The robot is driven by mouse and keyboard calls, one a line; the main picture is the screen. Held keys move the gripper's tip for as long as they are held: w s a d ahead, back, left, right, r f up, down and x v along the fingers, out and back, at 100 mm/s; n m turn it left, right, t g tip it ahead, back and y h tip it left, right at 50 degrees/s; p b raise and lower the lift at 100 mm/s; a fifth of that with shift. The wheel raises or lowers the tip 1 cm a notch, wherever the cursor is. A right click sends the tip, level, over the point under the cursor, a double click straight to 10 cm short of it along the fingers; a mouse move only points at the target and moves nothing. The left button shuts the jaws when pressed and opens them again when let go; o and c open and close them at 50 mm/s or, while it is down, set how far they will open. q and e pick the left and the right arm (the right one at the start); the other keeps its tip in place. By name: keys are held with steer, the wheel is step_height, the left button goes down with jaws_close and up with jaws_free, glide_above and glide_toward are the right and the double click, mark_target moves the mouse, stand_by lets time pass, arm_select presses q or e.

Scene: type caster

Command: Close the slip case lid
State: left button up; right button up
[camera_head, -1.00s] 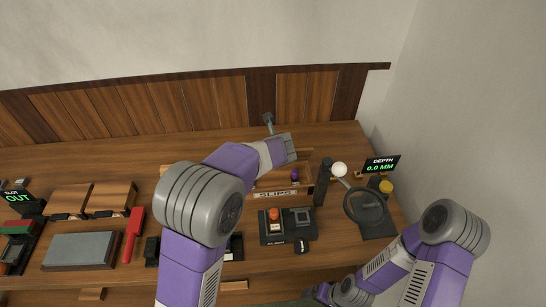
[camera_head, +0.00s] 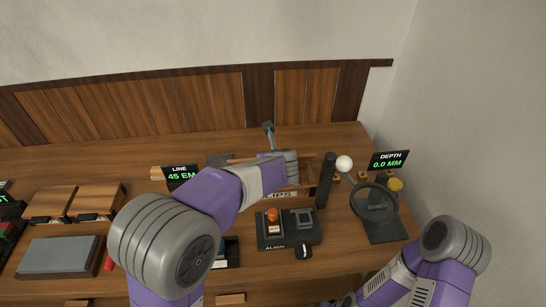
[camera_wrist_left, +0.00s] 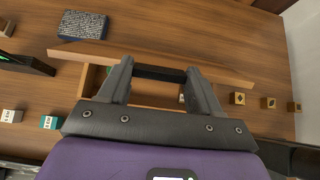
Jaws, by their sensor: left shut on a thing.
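The slip case (camera_head: 283,194), a wooden box with a partly covered "SLIPS" label, stands at the back of the bench. My left gripper (camera_head: 288,157) is over it, and my forearm hides much of the case. In the left wrist view, the gripper (camera_wrist_left: 158,72) is shut on a dark bar-like handle (camera_wrist_left: 160,73). The wooden lid (camera_wrist_left: 80,53) is a long plank running behind the fingers, slightly tilted in the picture. Part of the open case interior (camera_wrist_left: 145,99) shows below it. My right arm shows at the lower right, its gripper out of view.
Right of the case stand a dark post (camera_head: 325,180), a white ball knob (camera_head: 344,163) and a round magnifier (camera_head: 374,200). The ALIGN box (camera_head: 288,228) with a red-orange button is in front. A dark speckled block (camera_wrist_left: 83,25) lies behind the lid.

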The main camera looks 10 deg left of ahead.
arm_select(q)
steer(key=shift+s+f, duration=0.1)
steer(key=shift+f, duration=0.1)
steer(key=o, duration=1.5)
steer(key=shift+r, duration=0.1)
steer(key=p+v, duration=0.1)
steer(key=v, duration=0.6)
steer(key=shift+s+d+r+p, duration=0.1)
steer(key=shift+s+r+p, duration=0.15)
steer(key=shift+p, duration=0.1)
